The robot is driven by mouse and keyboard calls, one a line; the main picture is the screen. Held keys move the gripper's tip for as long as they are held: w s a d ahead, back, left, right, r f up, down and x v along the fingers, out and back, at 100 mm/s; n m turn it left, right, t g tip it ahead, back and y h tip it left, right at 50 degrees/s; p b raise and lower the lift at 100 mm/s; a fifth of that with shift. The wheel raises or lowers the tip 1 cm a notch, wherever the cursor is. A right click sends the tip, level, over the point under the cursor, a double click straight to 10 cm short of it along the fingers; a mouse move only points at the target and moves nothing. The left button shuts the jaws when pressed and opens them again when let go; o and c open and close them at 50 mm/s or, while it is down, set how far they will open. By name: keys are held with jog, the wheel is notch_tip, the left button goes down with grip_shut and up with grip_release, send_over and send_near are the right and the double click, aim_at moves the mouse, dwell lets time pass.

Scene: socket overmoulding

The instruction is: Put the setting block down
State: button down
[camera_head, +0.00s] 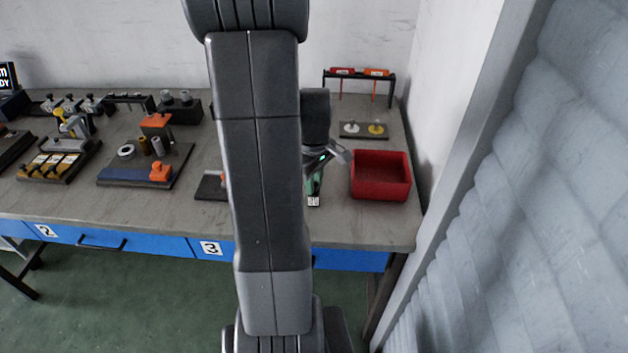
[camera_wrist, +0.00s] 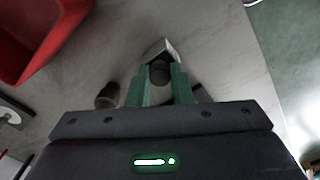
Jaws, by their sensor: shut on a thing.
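My gripper (camera_head: 314,186) is over the right part of the bench, partly hidden behind my arm in the head view. In the wrist view its green fingers (camera_wrist: 160,92) are shut on a small block (camera_wrist: 160,50), which I take for the setting block. It has a pale face and a dark round part between the fingers. In the head view a pale marked face (camera_head: 313,201) shows at the fingertips. I cannot tell whether the block touches the bench top.
A red bin (camera_head: 380,190) stands just right of my gripper; it also shows in the wrist view (camera_wrist: 62,35). Behind it are a plate with white and yellow knobs (camera_head: 363,131) and a rack with red and orange tools (camera_head: 358,74). A dark round thing (camera_wrist: 108,95) is near the fingers. Fixtures fill the left.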

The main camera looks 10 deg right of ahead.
jog(key=shift+f, duration=0.2)
jog(key=c, duration=1.3)
grip_release()
jog(key=shift+r, duration=0.1)
notch_tip(320, 180, up, 12)
jog(key=shift+r+p, duration=0.15)
jog(key=shift+p, duration=0.15)
